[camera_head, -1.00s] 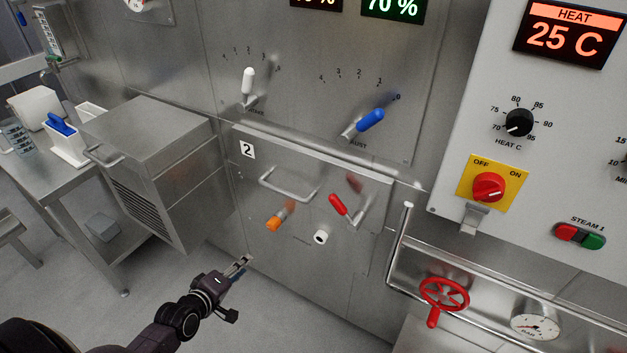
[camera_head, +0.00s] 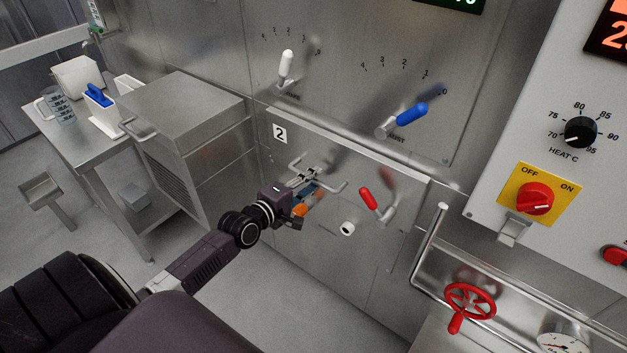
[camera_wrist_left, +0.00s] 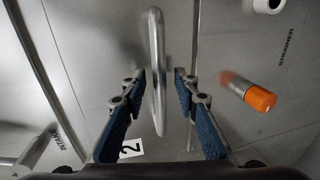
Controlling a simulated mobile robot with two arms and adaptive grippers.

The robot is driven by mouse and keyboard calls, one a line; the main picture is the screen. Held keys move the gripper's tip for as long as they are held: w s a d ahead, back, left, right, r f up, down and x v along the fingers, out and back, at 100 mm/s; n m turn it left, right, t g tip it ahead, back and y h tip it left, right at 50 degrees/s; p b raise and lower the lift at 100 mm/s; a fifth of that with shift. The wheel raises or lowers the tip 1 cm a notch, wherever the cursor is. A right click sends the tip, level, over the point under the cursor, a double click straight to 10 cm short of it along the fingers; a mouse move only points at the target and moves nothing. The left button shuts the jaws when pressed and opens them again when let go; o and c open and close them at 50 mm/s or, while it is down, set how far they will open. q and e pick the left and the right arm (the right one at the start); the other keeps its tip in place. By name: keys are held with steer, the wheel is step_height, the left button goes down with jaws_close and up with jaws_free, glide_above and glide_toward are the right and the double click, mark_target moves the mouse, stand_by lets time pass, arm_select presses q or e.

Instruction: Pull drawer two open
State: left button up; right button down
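Drawer two has a steel front (camera_head: 290,160) with a "2" label (camera_head: 280,133) and a bar handle (camera_head: 333,186). The label (camera_wrist_left: 130,148) and handle (camera_wrist_left: 156,60) also show in the left wrist view. My left gripper (camera_head: 306,174) is at the handle. In the left wrist view its two blue-padded fingers (camera_wrist_left: 158,95) are apart, with the bar running between them and a gap on each side. The drawer front looks flush with the panel. My right gripper is in neither view.
An orange-tipped knob (camera_head: 304,207) sits just below the handle, partly behind my gripper; it shows in the wrist view (camera_wrist_left: 259,98). A red lever (camera_head: 369,199) and white knob (camera_head: 347,228) are to the right. A steel box (camera_head: 185,125) juts out at left.

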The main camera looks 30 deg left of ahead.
arm_select(q)
steer(key=shift+w, duration=0.3)
jaws_close()
steer(key=shift+f, duration=0.1)
